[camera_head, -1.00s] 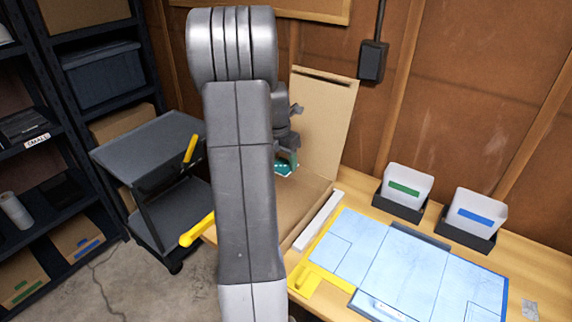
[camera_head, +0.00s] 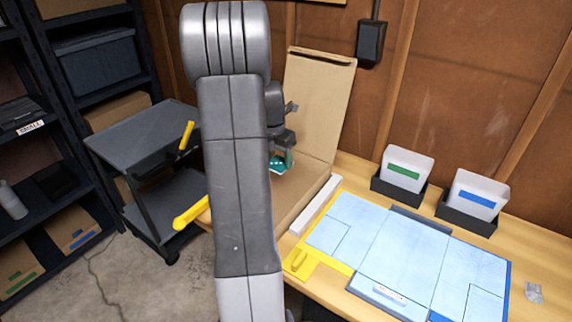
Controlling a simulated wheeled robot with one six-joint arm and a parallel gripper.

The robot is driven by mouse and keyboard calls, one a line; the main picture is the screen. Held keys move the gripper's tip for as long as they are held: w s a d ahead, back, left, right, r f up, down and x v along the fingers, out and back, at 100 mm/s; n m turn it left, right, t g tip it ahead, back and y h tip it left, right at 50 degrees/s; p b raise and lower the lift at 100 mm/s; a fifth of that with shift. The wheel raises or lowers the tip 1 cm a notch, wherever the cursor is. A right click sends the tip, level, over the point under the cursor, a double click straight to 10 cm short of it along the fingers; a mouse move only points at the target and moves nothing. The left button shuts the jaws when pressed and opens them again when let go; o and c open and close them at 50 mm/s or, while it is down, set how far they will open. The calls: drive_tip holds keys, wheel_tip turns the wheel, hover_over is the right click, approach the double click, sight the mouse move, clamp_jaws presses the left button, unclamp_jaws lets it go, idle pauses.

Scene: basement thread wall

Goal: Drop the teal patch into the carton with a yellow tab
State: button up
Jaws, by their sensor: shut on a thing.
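My gripper (camera_head: 286,150) is partly hidden behind my own arm. It is shut on the teal patch (camera_head: 277,165), which has pale dots along it. The patch hangs over an open flat cardboard box (camera_head: 322,172) on the workbench, apart from its raised lid (camera_head: 318,100) as far as I can tell. No carton with a yellow tab can be made out. Cartons on the low shelf at the left show a green tab (camera_head: 15,275) and a blue tab (camera_head: 83,237). My arm hides part of the middle of the view.
A light blue mat (camera_head: 385,250) with a yellow corner piece (camera_head: 300,262) lies on the bench. Two black holders with white cards, one green-marked (camera_head: 403,172) and one blue-marked (camera_head: 477,199), stand behind it. A grey cart (camera_head: 145,135) with yellow handles stands at the left.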

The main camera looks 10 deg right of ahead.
drive_tip(key=o, duration=1)
wheel_tip(320, 180, up, 14)
drive_tip(key=s+a, duration=0.1)
drive_tip(key=shift+s+a+f, duration=0.15)
drive_tip(key=shift+a, duration=0.2)
drive_tip(key=f, duration=0.4)
drive_tip(key=d+f, duration=0.1)
drive_tip(key=f, duration=0.4)
drive_tip(key=w+f, duration=0.1)
drive_tip(key=f, duration=0.3)
drive_tip(key=shift+w+d+f, duration=0.1)
drive_tip(key=shift+d+f, duration=0.25)
drive_tip(key=shift+f, duration=0.05)
wheel_tip(320, 180, up, 2)
drive_tip(key=shift+w+r+p, duration=0.1)
drive_tip(key=shift+r+p, duration=0.1)
drive_tip(key=shift+p, duration=0.8)
drive_tip(key=shift+r+p, duration=0.55)
drive_tip(key=shift+r, duration=0.15)
